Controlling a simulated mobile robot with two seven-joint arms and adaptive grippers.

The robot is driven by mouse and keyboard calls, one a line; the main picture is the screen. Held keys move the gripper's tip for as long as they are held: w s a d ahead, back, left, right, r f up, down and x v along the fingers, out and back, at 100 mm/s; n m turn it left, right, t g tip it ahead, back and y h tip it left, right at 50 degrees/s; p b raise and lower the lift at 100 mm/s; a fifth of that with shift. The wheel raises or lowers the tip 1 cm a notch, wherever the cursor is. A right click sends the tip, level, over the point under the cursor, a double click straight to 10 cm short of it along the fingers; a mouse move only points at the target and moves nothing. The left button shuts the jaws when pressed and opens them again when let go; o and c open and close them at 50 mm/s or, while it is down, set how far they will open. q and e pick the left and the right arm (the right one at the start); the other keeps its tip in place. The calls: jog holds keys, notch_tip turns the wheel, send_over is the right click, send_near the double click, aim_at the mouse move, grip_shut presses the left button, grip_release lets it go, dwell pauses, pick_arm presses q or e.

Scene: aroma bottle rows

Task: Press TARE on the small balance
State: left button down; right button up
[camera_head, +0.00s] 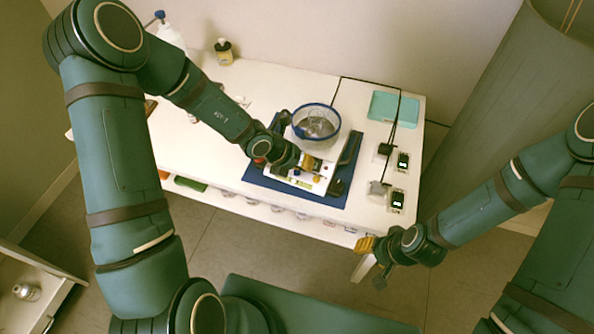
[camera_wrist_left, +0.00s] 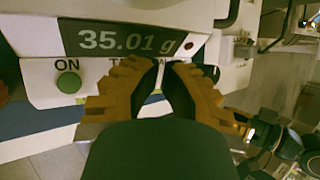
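The small balance (camera_head: 297,180) is a white instrument on a blue mat (camera_head: 262,178) on the white table. A clear glass bowl with a blue rim (camera_head: 316,122) is on or just behind it. In the left wrist view the balance's display (camera_wrist_left: 130,38) reads 35.01 g. Below it are the ON label and a round green button (camera_wrist_left: 69,82). The TARE label (camera_wrist_left: 120,63) is mostly covered by my left fingertips. My left gripper (camera_wrist_left: 165,63) looks shut and empty, its tips at that label; any button there is hidden and contact is unclear. My right gripper (camera_head: 366,245) hangs off the table's front right.
Two small devices with dark displays (camera_head: 403,162) (camera_head: 397,200) and cables stand right of the balance. A teal tray (camera_head: 394,107) lies at the back right. A small dark-capped bottle (camera_head: 223,52) and a white bottle (camera_head: 170,36) stand at the back left.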

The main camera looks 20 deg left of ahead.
aim_at(303, 174)
pick_arm(q)
jog(key=shift+f, duration=0.1)
dwell(0.3)
jog(key=shift+f+b, duration=0.35)
jog(key=shift+f+b, duration=0.3)
jog(key=shift+f, duration=0.05)
dwell(0.6)
jog(key=shift+r, duration=0.1)
jog(key=shift+r+p, duration=0.75)
notch_tip(303, 174, up, 5)
jog(key=p, duration=0.4)
jog(key=shift+p, duration=0.35)
